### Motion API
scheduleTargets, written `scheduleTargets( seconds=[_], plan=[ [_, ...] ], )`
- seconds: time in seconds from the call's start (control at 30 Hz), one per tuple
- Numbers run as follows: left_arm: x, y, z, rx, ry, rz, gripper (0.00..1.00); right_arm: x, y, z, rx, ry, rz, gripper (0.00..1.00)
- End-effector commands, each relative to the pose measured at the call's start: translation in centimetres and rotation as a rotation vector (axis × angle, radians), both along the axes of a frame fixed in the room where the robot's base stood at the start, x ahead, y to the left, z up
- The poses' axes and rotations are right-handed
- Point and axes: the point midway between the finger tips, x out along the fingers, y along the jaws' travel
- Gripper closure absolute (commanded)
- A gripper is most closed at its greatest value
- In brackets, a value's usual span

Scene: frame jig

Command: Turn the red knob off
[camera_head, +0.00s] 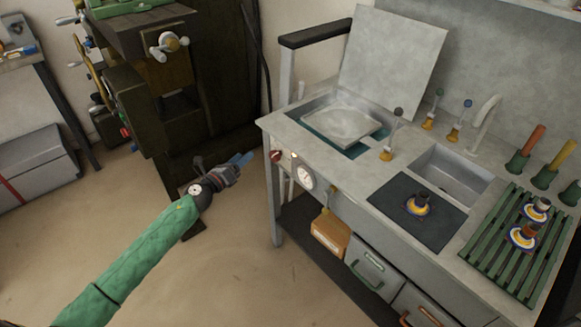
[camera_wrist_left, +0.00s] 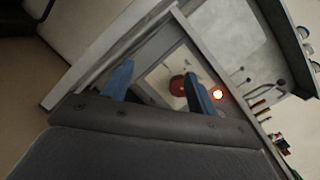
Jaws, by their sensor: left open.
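The red knob (camera_head: 275,156) sits on the front face of the grey workbench, near its left corner, beside a round white gauge. In the left wrist view the red knob (camera_wrist_left: 177,86) shows between my blue fingers, nearer the right one. My left gripper (camera_head: 245,159) is just left of the knob in the head view, with its fingers pointing toward it. The fingers also show spread apart in the left wrist view (camera_wrist_left: 158,86). The gripper is open, empty and apart from the knob. My right gripper is not in view.
The round gauge (camera_head: 303,177) is right of the knob. A glowing orange light (camera_wrist_left: 217,94) shows beside my right finger in the wrist view. A yellow-orange box (camera_head: 330,234) hangs below the gauge. A dark machine (camera_head: 150,100) stands behind my left arm.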

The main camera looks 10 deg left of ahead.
Motion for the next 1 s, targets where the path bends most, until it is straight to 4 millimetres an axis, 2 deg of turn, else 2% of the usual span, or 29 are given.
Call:
scheduleTargets(
  seconds=[0.03, 0.1, 0.2, 0.3, 0.47, 0.57, 1.0],
  plan=[
    [-0.6, -1.2, 0.1, 0.126, -0.049, -0.057, 0.41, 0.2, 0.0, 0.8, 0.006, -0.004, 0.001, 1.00],
    [-1.3, -2.6, -0.3, 0.285, -0.112, -0.127, 0.41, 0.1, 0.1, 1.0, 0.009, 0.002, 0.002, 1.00],
    [-2.1, -3.8, -0.9, 0.431, -0.177, -0.196, 0.41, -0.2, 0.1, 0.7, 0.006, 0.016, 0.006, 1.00],
    [-2.5, -4.3, -1.1, 0.507, -0.221, -0.226, 0.41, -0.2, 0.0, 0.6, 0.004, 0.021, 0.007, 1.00],
    [-2.3, -4.4, -1.0, 0.552, -0.250, -0.221, 0.41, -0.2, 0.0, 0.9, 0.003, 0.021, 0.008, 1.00],
    [-1.7, -4.8, -0.9, 0.553, -0.252, -0.221, 0.41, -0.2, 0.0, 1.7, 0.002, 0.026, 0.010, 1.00],
    [2.8, -8.3, -0.9, 0.550, -0.250, -0.219, 0.41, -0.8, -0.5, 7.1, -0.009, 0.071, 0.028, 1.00]
  ],
)
